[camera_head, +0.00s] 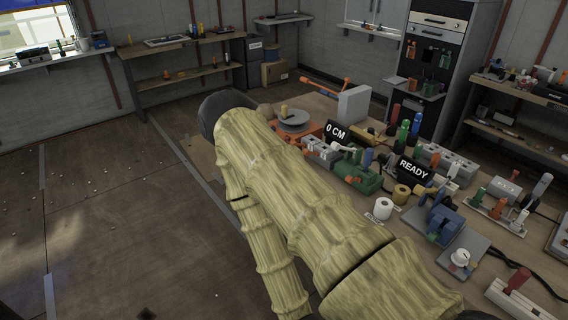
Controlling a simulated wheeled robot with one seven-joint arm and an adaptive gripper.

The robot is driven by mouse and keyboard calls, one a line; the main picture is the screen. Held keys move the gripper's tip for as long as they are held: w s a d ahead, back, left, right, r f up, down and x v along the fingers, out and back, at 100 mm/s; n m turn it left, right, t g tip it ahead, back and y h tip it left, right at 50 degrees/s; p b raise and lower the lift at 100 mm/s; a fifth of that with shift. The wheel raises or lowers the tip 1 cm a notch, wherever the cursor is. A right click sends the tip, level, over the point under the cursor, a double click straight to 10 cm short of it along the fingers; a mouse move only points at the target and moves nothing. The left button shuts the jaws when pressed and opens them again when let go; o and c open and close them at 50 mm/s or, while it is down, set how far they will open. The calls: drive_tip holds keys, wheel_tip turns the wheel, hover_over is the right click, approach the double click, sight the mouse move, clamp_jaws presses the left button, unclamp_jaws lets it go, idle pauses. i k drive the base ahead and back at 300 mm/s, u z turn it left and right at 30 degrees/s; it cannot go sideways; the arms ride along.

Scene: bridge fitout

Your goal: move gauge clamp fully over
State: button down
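I cannot tell for certain which fixture is the gauge clamp. A green fixture (363,180) with an orange part stands on the bench between a black sign reading "0 CM" (338,132) and one reading "READY" (413,169). A blue fixture (445,221) on a grey plate stands nearer, to the right. An orange base with a grey round disc (294,119) sits at the bench's far left end. My pale, bamboo-patterned arm crosses the middle of the view and hides part of the bench's left edge. My gripper does not show.
The workbench (413,219) is crowded with several small fixtures, coloured handles and white rolls (383,208). A grey upright block (353,104) stands at its far end. A tall cabinet (437,50) and shelves stand behind. The floor (110,220) at left is open.

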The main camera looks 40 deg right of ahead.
sight(349, 179)
drive_tip(key=u, duration=1.3)
drive_tip(key=k, duration=0.95)
drive_tip(key=z, duration=1.65)
